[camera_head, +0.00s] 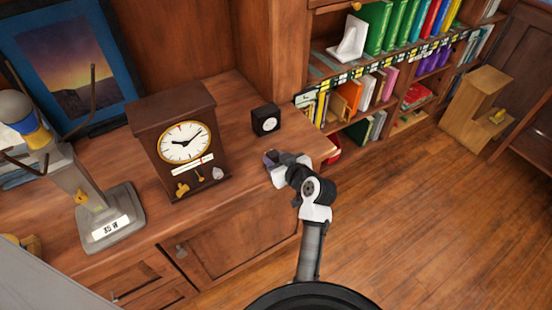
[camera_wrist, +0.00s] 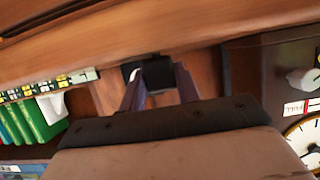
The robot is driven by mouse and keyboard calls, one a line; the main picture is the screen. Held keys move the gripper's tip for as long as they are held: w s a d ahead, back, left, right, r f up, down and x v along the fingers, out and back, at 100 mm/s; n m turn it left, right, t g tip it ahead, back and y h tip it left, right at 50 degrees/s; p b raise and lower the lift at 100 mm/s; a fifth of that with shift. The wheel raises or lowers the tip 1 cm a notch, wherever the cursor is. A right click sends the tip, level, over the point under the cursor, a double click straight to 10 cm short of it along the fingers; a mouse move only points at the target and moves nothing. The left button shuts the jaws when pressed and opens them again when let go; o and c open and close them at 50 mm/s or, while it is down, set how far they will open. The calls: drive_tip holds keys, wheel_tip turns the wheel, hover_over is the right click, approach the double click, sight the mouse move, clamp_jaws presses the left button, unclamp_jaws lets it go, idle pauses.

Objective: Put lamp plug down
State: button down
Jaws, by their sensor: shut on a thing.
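My gripper (camera_head: 271,158) is low over the right end of the wooden cabinet top (camera_head: 235,115), near its front edge. In the wrist view its two dark fingers (camera_wrist: 160,82) are closed around a small dark block (camera_wrist: 158,74), which I take to be the lamp plug. The fingers and arm hide most of it in the head view, and I cannot tell whether it touches the wood. A small black cube with a white round face (camera_head: 265,120) stands on the cabinet just behind the gripper, apart from it.
A wooden clock (camera_head: 172,145) stands left of my gripper. Farther left are a grey stand with a label (camera_head: 105,222) and a framed picture (camera_head: 70,65). A bookcase with books (camera_head: 375,85) is at the right. Wood between clock and cube is bare.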

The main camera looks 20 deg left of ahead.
drive_tip(key=shift+f, duration=0.2)
drive_tip(key=c, duration=1)
unclamp_jaws()
drive_tip(key=shift+r, duration=0.15)
drive_tip(key=shift+r+p, duration=0.3)
drive_tip(key=shift+p, duration=0.05)
drive_tip(key=b+v, duration=0.2)
drive_tip(key=v, duration=1)
drive_tip(key=shift+r, duration=0.2)
